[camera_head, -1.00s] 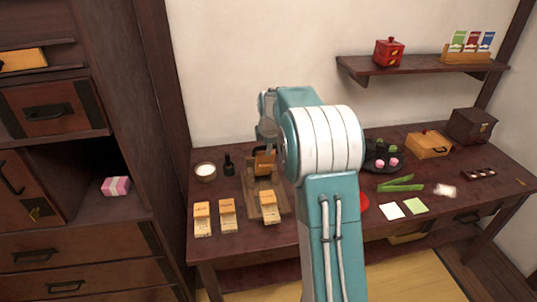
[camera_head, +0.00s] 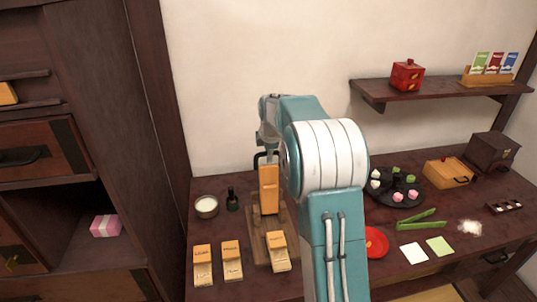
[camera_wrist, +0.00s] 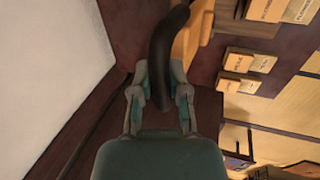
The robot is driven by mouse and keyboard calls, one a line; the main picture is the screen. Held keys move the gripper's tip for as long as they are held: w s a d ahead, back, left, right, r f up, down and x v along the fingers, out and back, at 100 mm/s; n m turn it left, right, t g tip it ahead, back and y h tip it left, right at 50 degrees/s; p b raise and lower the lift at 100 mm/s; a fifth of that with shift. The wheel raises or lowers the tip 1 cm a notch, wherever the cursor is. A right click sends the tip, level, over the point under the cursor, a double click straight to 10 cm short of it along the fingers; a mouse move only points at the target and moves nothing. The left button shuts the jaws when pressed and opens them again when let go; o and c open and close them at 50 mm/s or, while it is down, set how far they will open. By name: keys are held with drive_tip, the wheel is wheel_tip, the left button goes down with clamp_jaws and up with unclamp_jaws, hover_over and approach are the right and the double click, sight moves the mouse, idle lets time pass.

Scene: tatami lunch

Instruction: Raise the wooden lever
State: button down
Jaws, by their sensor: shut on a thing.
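The wooden lever (camera_head: 268,190) is an orange-tan block that stands upright on a brown wooden base (camera_head: 281,239) on the table. Its dark curved handle is at its top and shows large in the wrist view (camera_wrist: 164,45). My gripper (camera_wrist: 161,78) is shut on this handle, with one finger on each side of it. In the head view my gripper (camera_head: 267,146) is at the top of the lever, partly hidden by my own arm. In the wrist view only a part of the orange lever (camera_wrist: 192,38) shows behind the handle.
A round dark tray (camera_head: 385,199), a red plate (camera_head: 376,243) and green tongs (camera_head: 420,221) lie to the right.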

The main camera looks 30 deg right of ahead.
drive_tip(key=shift+w+r, duration=0.2)
drive_tip(key=c, duration=0.6)
unclamp_jaws()
drive_tip(key=shift+w+d+f, duration=0.1)
drive_tip(key=v, duration=1.1)
drive_tip(key=shift+s+r, duration=0.25)
drive_tip(key=shift+r, duration=0.1)
